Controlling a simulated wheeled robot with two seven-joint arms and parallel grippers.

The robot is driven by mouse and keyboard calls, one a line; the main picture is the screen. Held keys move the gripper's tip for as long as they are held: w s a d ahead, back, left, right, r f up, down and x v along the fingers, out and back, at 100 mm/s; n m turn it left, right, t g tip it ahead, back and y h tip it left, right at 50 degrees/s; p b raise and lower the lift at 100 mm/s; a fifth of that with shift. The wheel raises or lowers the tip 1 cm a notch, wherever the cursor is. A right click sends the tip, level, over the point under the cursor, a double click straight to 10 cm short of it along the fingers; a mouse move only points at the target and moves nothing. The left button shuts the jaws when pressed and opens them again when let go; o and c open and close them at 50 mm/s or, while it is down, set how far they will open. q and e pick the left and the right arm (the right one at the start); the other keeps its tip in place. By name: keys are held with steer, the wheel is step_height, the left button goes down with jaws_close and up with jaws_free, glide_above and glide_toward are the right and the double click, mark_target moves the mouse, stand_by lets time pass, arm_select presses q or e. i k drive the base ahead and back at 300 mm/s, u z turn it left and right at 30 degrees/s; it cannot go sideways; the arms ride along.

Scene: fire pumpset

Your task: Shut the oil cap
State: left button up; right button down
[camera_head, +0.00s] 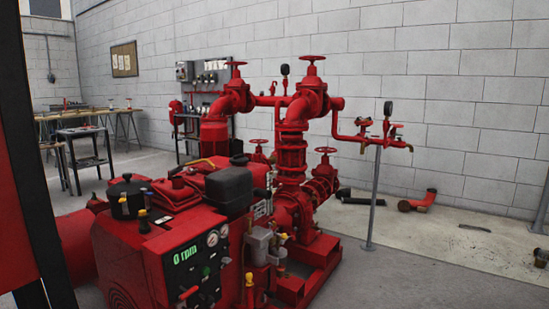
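The red engine pumpset (125,255) stands in front of me, with a control panel that reads "0 rpm" (185,254). I cannot tell for certain which part is the oil cap. A small yellow-topped black fitting (143,214) stands upright on the near top of the engine, beside a round black part (128,188). Another yellow-topped fitting (249,281) is low on the engine's right side. Whether any cap is open or shut is too small to tell. Neither of my grippers is in view.
A dark and red upright (30,150) blocks the left edge. Red pipes and valves (292,130) rise behind the engine. A thin grey stand (374,200) supports piping at right. Workbenches (84,150) stand at far left. Bare floor (430,275) lies at front right.

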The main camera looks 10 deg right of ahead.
mark_target(175, 170)
steer(key=z, duration=0.45)
steer(key=i, duration=0.95)
steer(key=u, duration=1.85)
